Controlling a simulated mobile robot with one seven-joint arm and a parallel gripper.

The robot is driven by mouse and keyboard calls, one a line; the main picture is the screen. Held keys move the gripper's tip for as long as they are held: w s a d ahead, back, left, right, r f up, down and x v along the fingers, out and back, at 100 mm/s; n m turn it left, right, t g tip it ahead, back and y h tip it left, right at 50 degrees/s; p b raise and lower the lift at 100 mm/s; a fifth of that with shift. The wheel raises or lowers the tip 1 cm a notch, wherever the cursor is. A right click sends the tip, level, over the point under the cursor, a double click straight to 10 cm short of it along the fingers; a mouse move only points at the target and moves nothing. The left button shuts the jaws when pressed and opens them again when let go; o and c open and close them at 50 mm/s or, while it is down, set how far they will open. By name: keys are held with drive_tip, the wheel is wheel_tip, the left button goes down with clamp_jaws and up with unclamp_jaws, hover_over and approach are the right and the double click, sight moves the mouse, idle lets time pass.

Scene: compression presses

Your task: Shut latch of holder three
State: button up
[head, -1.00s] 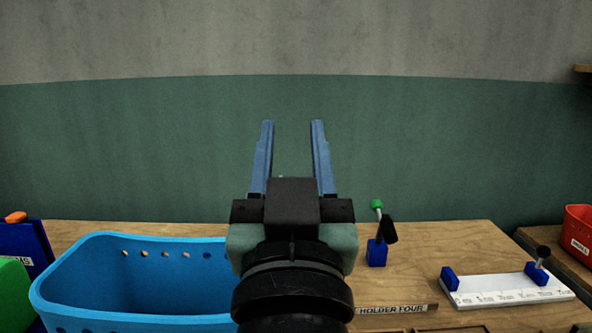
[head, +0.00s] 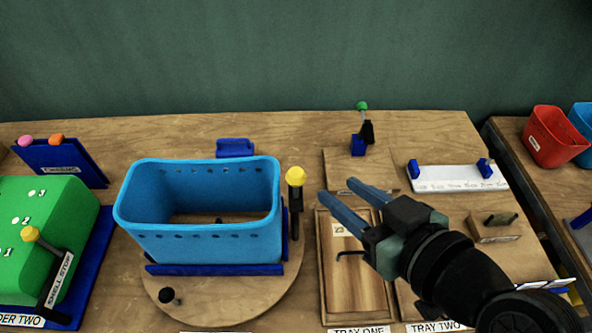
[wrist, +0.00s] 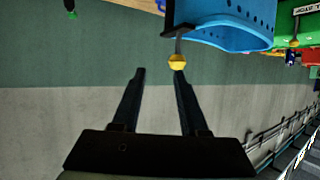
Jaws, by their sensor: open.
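A blue perforated basket (head: 200,240) sits in a blue-edged holder on a round wooden base (head: 220,308). This looks like holder three, but its label is cut off at the bottom edge. Its latch, a dark upright lever with a yellow knob (head: 295,176), stands at the basket's right side. The yellow knob also shows in the wrist view (wrist: 177,62), near the fingertips. The basket is in the wrist view too (wrist: 230,28). My gripper (head: 337,189) is open and empty, right of the knob and apart from it, fingers pointing left.
A green block (head: 40,225) in holder two, with its own yellow-knobbed lever, stands at the left. A green-knobbed latch (head: 362,106) stands behind my gripper. Tray one (head: 355,300) lies below it. A white ruler-like strip (head: 455,178) is at the right.

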sight(296, 184)
drive_tip(key=shift+n+y, duration=0.8)
drive_tip(key=shift+n, duration=0.1)
drive_tip(key=w+a+f+p, duration=0.1)
drive_tip(key=w+a+f, duration=0.1)
drive_tip(key=w+a, duration=0.1)
drive_tip(key=w+a+f+p, duration=0.1)
drive_tip(key=w+a+f, duration=0.2)
drive_tip(key=shift+a+f, duration=0.2)
drive_tip(key=shift+a, duration=0.1)
clamp_jaws()
drive_tip(key=shift+r, duration=0.1)
